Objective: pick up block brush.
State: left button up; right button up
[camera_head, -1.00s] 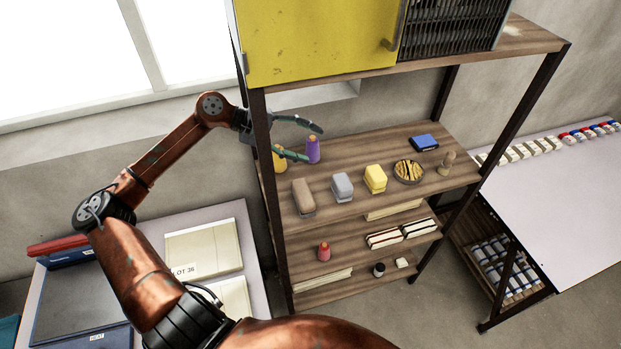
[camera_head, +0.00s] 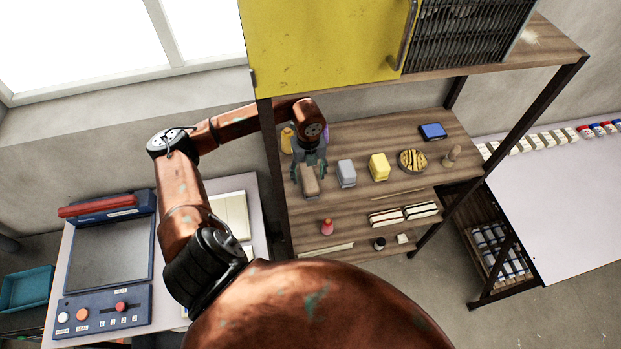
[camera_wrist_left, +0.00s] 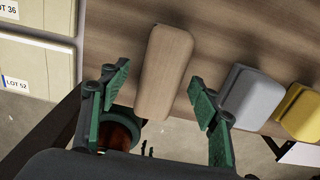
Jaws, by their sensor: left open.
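The block brush (camera_head: 309,187) looks like the brown, round-edged wooden block at the left of the middle shelf. It lies flat on the shelf. In the left wrist view the block brush (camera_wrist_left: 165,70) runs up from between the fingertips. My left gripper (camera_head: 309,171) is at the block, its fingers open on either side of it in the picture. In the left wrist view my left gripper (camera_wrist_left: 160,80) shows gaps between both fingers and the block. Whether the fingertips are above the block or level with it is hard to tell. My right gripper is out of view.
A grey block (camera_head: 346,173) and a yellow block (camera_head: 379,167) stand right of the brush. A yellow bottle (camera_head: 287,141) stands behind it, near the dark shelf post (camera_head: 272,165). A round striped item (camera_head: 412,161) and blue box (camera_head: 433,131) lie farther right.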

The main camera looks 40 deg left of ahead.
aim_at(309, 176)
pick_arm(q)
notch_tip(309, 176, down, 2)
jog(key=shift+f, duration=0.1)
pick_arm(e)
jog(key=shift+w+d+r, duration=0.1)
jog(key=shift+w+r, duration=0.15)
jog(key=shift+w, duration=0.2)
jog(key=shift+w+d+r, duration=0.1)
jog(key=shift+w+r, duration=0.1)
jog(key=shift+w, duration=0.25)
pick_arm(q)
jog(key=shift+d, duration=0.1)
jog(key=c, duration=1.3)
jog(key=shift+c, duration=0.2)
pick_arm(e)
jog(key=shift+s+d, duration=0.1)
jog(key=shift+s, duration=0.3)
pick_arm(q)
jog(key=shift+r, duration=0.2)
notch_tip(309, 176, up, 10)
jog(key=shift+f+b, duration=0.25)
jog(key=shift+b, duration=0.95)
jog(key=shift+r, duration=0.1)
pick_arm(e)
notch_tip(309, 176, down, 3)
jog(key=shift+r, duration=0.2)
